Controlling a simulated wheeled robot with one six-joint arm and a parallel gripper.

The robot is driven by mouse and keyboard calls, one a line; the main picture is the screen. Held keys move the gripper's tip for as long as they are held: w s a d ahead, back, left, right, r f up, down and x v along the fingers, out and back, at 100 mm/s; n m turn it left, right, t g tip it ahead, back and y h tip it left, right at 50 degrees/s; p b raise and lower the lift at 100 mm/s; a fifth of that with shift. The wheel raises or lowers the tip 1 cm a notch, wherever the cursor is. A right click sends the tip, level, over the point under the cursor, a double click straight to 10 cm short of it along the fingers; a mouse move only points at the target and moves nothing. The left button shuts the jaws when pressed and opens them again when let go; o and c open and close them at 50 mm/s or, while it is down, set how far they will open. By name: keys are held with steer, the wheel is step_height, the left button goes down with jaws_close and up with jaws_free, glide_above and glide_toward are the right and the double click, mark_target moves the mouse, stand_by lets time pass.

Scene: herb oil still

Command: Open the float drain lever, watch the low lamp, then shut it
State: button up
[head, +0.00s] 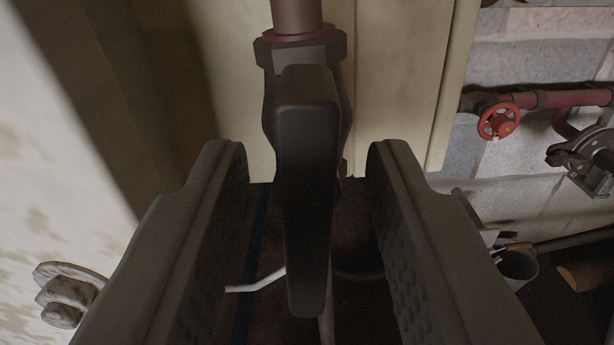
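A dark lever (308,190) hangs straight down from a valve body (300,55) on a brown vertical pipe (297,15). My gripper (307,165) is open, with one finger on each side of the lever. Gaps show between the lever and both fingers, so it is not gripped. The lever's lower end sits between the fingers. No lamp can be made out in this view.
A cream panel (400,80) stands behind the valve. At right, a red handwheel (498,121) sits on a red pipe (570,98) before a pale block wall. A grey cup (517,265) is lower right. A lumpy grey object (66,292) is lower left.

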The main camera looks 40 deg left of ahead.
jaws_close()
steer(key=shift+m, duration=0.3)
steer(key=m, duration=0.3)
steer(key=shift+w+d+m, duration=0.15)
steer(key=shift+d+m, duration=0.05)
steer(key=shift+m, duration=0.1)
steer(key=shift+w+d+f+m, duration=0.1)
steer(key=shift+f+m, duration=0.15)
steer(key=shift+m, duration=1.9)
steer(key=shift+w+d+f+m, duration=0.15)
steer(key=shift+f+m, duration=0.15)
steer(key=shift+m, duration=1.8)
steer(key=shift+s+d+f+m, duration=0.1)
steer(key=shift+f+m, duration=0.15)
steer(key=shift+m, duration=1.9)
